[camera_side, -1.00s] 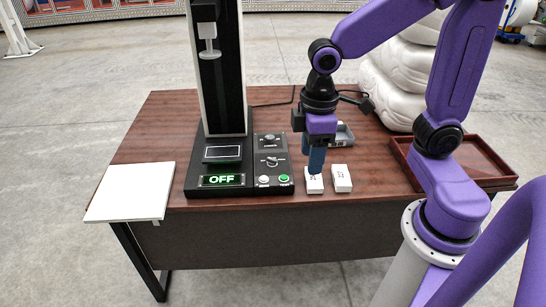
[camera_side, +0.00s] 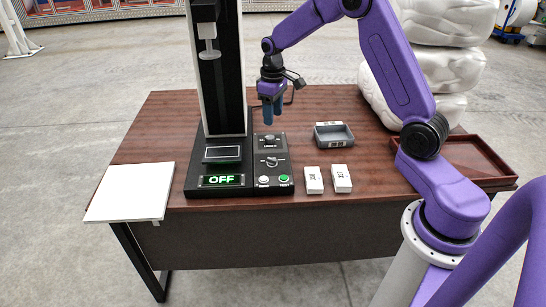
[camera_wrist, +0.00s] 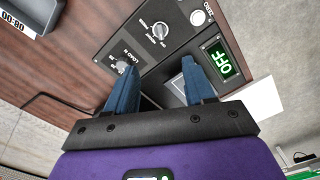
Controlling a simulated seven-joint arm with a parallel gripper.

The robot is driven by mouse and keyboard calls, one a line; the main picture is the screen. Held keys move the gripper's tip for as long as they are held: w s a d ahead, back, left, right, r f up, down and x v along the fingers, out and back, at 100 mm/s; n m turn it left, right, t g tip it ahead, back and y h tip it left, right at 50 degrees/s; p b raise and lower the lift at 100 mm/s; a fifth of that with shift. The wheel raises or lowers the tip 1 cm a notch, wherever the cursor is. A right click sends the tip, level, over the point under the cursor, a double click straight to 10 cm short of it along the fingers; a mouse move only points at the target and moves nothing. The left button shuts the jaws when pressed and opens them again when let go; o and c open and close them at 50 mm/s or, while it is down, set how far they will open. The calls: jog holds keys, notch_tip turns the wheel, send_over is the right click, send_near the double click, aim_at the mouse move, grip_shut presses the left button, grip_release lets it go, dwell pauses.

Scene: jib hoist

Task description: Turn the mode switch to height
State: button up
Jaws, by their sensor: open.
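The control panel (camera_side: 257,150) stands on the black base of the hoist, right of its column. A rotary knob with small labels around it, likely the mode switch (camera_side: 272,161), sits in the panel's middle; it also shows in the wrist view (camera_wrist: 160,32). Its labels are too small to read surely, so I cannot tell its setting. A second knob marked LOAD (camera_side: 269,138) sits farther back and also shows in the wrist view (camera_wrist: 123,66). My gripper (camera_side: 268,123) is open and empty above the panel's rear end, near the LOAD knob. Its blue fingers (camera_wrist: 160,67) point down at the panel.
A green OFF display (camera_side: 221,180) is lit on the base. The hoist column (camera_side: 219,80) rises close left of my gripper.

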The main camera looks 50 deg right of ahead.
aim_at(273, 159)
notch_tip(273, 159, down, 17)
jog(key=shift+f, duration=0.1)
dwell(0.5)
grip_shut()
